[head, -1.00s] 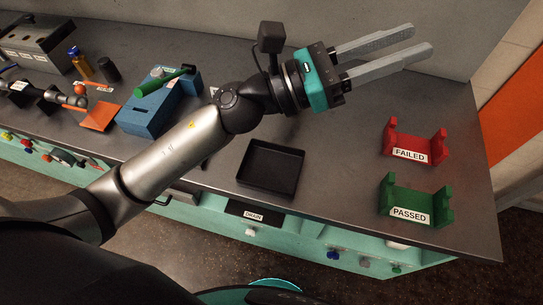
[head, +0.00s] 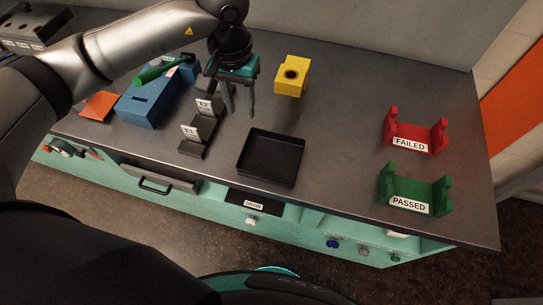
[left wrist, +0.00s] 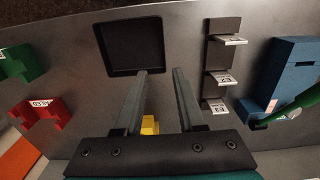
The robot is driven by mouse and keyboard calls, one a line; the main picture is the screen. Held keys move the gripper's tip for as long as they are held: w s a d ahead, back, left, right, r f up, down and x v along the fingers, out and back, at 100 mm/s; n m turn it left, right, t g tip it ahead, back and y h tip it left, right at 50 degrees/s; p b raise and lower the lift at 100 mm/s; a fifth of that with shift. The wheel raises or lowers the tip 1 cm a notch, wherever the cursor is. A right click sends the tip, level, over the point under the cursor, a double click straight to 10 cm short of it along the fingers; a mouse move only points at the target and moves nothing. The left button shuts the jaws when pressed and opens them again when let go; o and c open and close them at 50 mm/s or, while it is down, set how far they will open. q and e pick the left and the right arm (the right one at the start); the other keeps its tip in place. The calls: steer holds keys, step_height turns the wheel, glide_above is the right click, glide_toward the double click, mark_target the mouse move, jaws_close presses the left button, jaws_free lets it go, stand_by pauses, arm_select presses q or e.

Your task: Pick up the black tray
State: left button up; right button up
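The black tray (head: 270,157) is a shallow, empty square tray lying flat near the front edge of the bench. In the left wrist view the tray (left wrist: 133,45) shows ahead of the fingertips, a little left of centre. My left gripper (head: 240,114) points down above the bench, behind and slightly left of the tray, apart from it. It is open, with nothing between its two grey fingers, which also show in the left wrist view (left wrist: 162,72). My right gripper is not in view.
A dark rack with white labels (head: 203,130) stands left of the tray. A yellow block with a round hole (head: 291,76) is behind it. A blue box (head: 152,104) is further left. Red FAILED (head: 414,135) and green PASSED (head: 414,190) holders stand right, with clear bench between.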

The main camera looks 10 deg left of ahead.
arm_select(q)
step_height(320, 180, down, 10)
steer(key=shift+a, duration=0.1)
steer(key=shift+w+a+f+p, duration=0.1)
steer(key=shift+a+f+p, duration=0.1)
steer(key=shift+f, duration=1.1)
steer(key=shift+a+f+p, duration=0.1)
steer(key=shift+f+p, duration=0.1)
steer(key=shift+f, duration=1.05)
jaws_close()
